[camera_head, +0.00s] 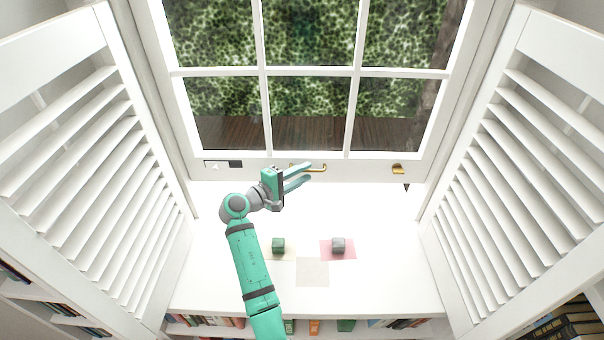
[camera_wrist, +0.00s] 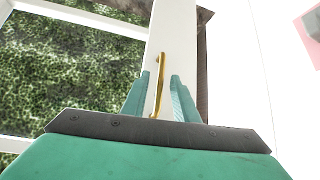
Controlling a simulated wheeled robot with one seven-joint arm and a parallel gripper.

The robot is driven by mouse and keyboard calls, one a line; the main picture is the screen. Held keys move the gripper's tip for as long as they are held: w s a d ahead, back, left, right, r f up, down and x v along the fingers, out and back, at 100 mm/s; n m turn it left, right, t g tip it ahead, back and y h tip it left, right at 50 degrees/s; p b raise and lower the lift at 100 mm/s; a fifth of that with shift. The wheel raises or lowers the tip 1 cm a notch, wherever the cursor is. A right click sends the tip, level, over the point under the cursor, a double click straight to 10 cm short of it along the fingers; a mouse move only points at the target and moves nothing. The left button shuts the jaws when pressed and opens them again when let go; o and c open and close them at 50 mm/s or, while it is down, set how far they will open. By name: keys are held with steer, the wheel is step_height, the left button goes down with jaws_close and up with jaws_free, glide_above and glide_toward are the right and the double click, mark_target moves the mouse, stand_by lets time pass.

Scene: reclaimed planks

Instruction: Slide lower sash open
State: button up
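The white lower sash (camera_head: 262,167) has several panes, and its bottom rail crosses the middle of the head view. A brass handle (camera_head: 318,168) sits on that rail. My gripper (camera_head: 306,172) is at the handle, its two teal fingers reaching to the right. In the wrist view, the handle (camera_wrist: 157,75) runs between the fingertips (camera_wrist: 160,82), with a visible gap on its sides. The fingers are open. I cannot tell whether either finger touches the handle. In the wrist view a brown strip (camera_wrist: 203,65) shows along one edge of the rail (camera_wrist: 178,40).
A brass latch (camera_head: 398,169) is at the rail's right. White louvred shutters (camera_head: 80,165) (camera_head: 535,160) flank the window. Books fill shelves below.

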steer(key=v, duration=1)
steer(key=shift+a, duration=0.35)
steer(key=shift+s+d, duration=0.1)
steer(key=shift+s, duration=0.1)
